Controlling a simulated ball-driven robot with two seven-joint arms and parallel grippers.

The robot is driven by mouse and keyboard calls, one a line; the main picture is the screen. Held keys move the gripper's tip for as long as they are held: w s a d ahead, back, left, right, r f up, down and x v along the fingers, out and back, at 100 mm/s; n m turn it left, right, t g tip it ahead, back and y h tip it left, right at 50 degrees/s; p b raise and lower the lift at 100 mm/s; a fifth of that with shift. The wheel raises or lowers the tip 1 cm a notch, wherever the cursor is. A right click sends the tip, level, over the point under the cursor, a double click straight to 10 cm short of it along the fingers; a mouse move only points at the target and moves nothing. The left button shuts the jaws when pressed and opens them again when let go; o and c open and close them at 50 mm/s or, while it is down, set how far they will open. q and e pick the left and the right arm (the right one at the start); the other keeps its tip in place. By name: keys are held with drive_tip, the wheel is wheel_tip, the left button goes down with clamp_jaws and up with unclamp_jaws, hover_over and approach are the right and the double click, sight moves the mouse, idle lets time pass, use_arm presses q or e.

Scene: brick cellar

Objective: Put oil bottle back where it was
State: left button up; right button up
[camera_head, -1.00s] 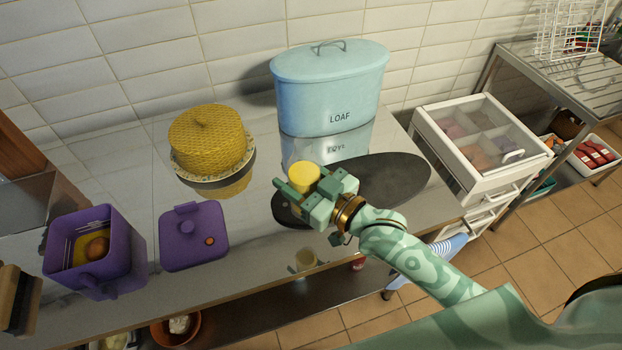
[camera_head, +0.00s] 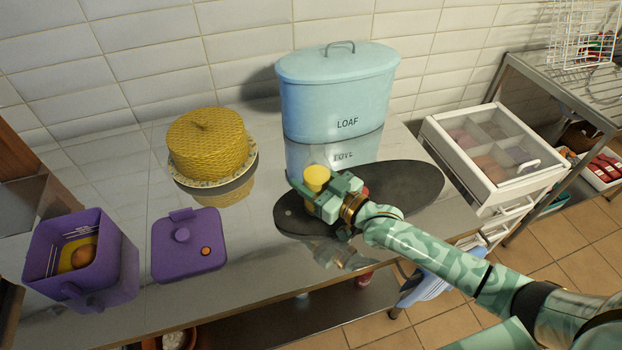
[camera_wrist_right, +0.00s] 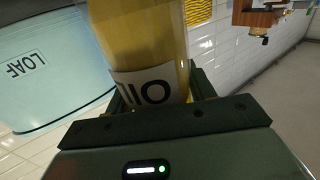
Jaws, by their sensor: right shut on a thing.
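The oil bottle shows its yellow top (camera_head: 316,175) in the head view. In the right wrist view its yellow body (camera_wrist_right: 140,35) carries a white label reading OIL, seen upside down. My right gripper (camera_head: 318,192) is shut on the bottle, over the left part of a dark oval board (camera_head: 400,185) on the counter. The gripper hides the lower part of the bottle, so I cannot tell whether its base touches anything. My left gripper is not in view.
A blue LOAF bin (camera_head: 335,95) stands behind the board. A yellow woven dome (camera_head: 207,143) is at the back left. A purple box (camera_head: 120,270) and its lid (camera_head: 188,245) lie at the left. A white drawer unit (camera_head: 490,155) stands right. Bare counter (camera_head: 255,270) shows in front.

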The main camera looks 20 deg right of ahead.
drive_tip(key=shift+f, duration=0.1)
drive_tip(key=o, duration=1.2)
drive_tip(key=shift+o, duration=0.2)
drive_tip(key=shift+s+d, duration=0.15)
drive_tip(key=shift+s, duration=0.1)
drive_tip(key=p+v, duration=0.1)
drive_tip(key=v, duration=1)
drive_tip(key=shift+s+p, duration=0.2)
drive_tip(key=shift+p, duration=0.15)
drive_tip(key=shift+d, duration=0.1)
